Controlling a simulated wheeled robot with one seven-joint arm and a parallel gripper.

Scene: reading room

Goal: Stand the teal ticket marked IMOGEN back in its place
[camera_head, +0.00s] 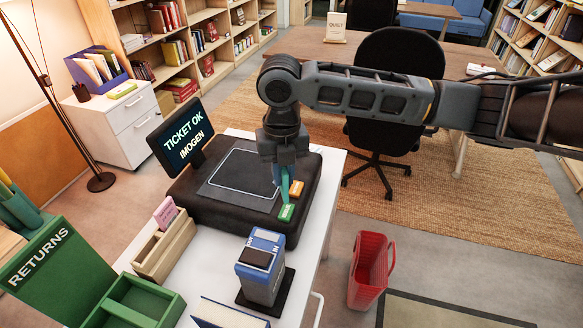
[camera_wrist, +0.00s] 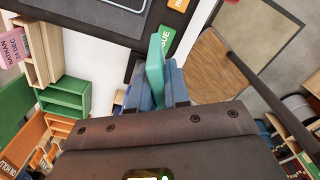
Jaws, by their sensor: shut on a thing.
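My gripper (camera_head: 285,178) is shut on the teal ticket (camera_head: 284,190), whose lower part points down over the right side of the black desk unit. In the wrist view the ticket (camera_wrist: 155,62) stands edge-on between my blue fingers (camera_wrist: 156,88); its marking cannot be read. The screen (camera_head: 184,138) reads "TICKET OK IMOGEN". The wooden ticket rack (camera_head: 178,252) stands on the desk left of the unit, with a pink ticket (camera_head: 165,212) upright at its far end. In the wrist view that pink ticket (camera_wrist: 12,50) reads NATHAN, and part of the rack (camera_wrist: 42,50) shows.
A green button (camera_head: 286,213) and an orange button (camera_head: 297,189) lie close by the ticket on the black unit (camera_head: 225,218). A blue stamp-like device (camera_head: 262,270) stands in front. A green tray (camera_head: 135,303) and the RETURNS box (camera_head: 45,262) are at left.

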